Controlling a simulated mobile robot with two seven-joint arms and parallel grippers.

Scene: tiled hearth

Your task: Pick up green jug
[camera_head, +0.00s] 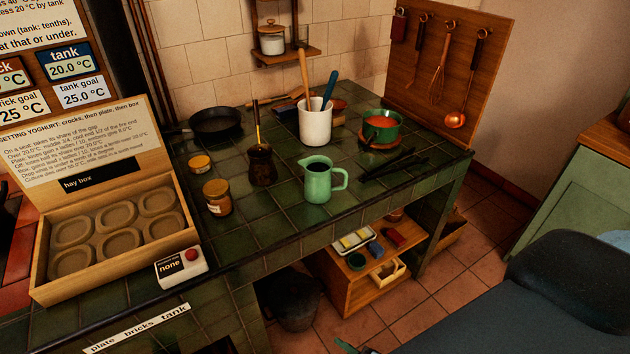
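The green jug (318,180) stands upright on the dark green tiled counter (275,221), near its front edge. It is pale green, with its open mouth facing up and dark inside. Its handle is on the right side. Nothing touches the jug, and the tiles just around it are bare. I can make out neither of my grippers in this view. A small green piece shows at the bottom edge, too cut off to identify.
Behind the jug stands a white utensil pot (315,127). To its left are a dark long-handled pot (262,165) and a brown jar (217,197). To its right are dark flat strips (387,167) and a green pan (382,128). A wooden shelf unit (350,283) stands below.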

